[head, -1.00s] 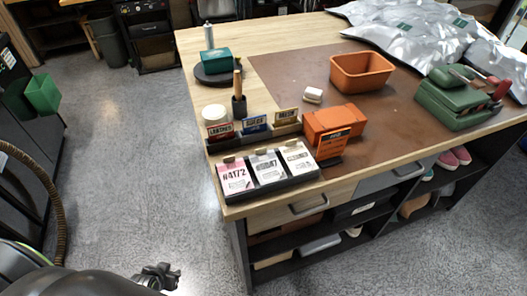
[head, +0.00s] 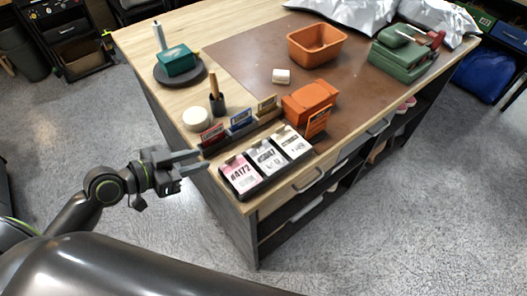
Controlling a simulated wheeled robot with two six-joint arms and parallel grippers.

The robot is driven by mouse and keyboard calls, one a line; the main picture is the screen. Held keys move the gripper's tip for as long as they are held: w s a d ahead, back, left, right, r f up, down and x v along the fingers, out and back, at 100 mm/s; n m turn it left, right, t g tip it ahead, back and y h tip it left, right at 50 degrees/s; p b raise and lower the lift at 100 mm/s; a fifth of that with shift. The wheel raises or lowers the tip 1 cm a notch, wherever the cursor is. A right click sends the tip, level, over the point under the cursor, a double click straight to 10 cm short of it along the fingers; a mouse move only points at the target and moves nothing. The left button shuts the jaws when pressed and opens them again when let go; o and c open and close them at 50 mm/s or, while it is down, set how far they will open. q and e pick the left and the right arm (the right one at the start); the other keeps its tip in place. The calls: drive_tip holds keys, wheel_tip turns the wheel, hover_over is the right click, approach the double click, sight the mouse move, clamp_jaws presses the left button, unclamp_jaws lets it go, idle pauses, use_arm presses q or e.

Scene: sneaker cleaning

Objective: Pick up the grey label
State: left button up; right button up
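The grey label (head: 267,158) lies in the middle slot of a dark label tray (head: 246,194) at the table's near corner. A pink label (head: 240,175) is on its left and a cream label (head: 293,143) on its right. My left gripper (head: 204,160) is at the table's left edge, left of the tray. Its two fingers are apart with nothing between them, pointing right towards the labels, and it does not touch the grey label. My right gripper is not in view.
Behind the labels stands a dark holder with red, blue and yellow cards (head: 240,121). An orange box (head: 310,100) with an orange sign (head: 318,120) is to the right. A white jar (head: 196,119) and a brush in a dark cup (head: 216,100) stand behind.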

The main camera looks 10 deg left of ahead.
use_arm(q)
drive_tip(key=p, duration=0.3)
approach(251, 149)
drive_tip(key=w, duration=0.1)
drive_tip(key=w+d, duration=0.2)
drive_tip(key=shift+r, duration=0.25)
drive_tip(key=shift+w+d+f, duration=0.25)
drive_tip(key=shift+w+d, duration=0.1)
drive_tip(key=shift+w, duration=0.05)
drive_tip(key=shift+w+d+p, duration=0.35)
drive_tip(key=shift+p, duration=0.3)
drive_tip(key=p+x, duration=0.1)
drive_tip(key=x, duration=0.2)
drive_tip(key=shift+d+r+p, duration=0.15)
drive_tip(key=shift+p, duration=0.15)
drive_tip(key=shift+w+d, duration=0.2)
drive_tip(key=shift+w, duration=0.1)
drive_tip(key=shift+w+d+f, duration=0.1)
drive_tip(key=shift+w+f, duration=0.05)
drive_tip(key=shift+f, duration=0.2)
clamp_jaws()
